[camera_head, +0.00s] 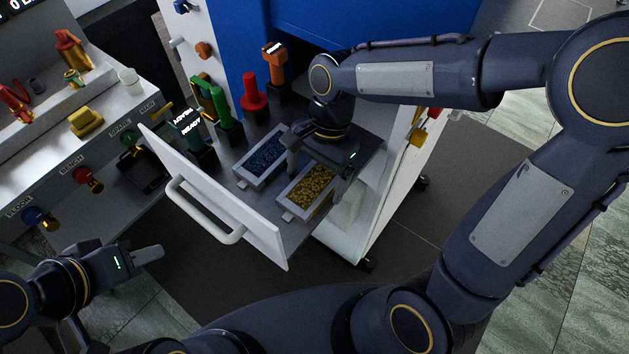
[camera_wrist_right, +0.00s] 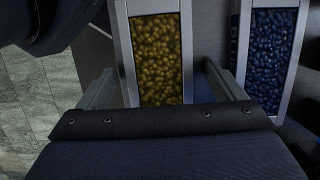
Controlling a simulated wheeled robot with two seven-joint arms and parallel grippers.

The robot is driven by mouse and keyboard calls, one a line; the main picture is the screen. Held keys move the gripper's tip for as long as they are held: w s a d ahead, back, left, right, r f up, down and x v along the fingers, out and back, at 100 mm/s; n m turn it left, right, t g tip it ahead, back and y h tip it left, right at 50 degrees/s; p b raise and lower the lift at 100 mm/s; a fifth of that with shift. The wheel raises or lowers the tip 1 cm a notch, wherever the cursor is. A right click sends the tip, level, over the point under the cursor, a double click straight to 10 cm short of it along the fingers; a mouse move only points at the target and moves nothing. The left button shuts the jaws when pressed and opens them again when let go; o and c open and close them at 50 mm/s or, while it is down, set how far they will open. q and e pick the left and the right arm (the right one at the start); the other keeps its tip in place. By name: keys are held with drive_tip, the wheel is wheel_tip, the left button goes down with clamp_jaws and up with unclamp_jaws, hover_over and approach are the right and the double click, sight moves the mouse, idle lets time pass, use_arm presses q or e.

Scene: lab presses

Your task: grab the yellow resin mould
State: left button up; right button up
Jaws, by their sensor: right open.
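The yellow resin mould, a pale grey rectangular tray (camera_head: 284,200) filled with yellow pellets, sits in the open drawer. It fills the middle of the right wrist view (camera_wrist_right: 160,60). My right gripper (camera_head: 316,182) is above it, pointing down, with its fingers spread. In the right wrist view the fingers (camera_wrist_right: 160,72) lie to either side of the tray, and I see no clear contact. The gripper hides part of the tray in the head view. My left gripper (camera_head: 150,254) is empty at the lower left, away from the drawer; its finger gap is unclear.
A matching tray of blue pellets (camera_head: 241,172) stands close beside the yellow one. Coloured handled tools, including a red one (camera_head: 253,92) and a green one (camera_head: 227,118), stand behind. The white drawer front (camera_head: 212,195) with its handle rises in front. A bench (camera_head: 52,152) is left.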

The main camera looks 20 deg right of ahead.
drive_tip(key=c, duration=1.5)
drive_tip(key=shift+o, duration=0.2)
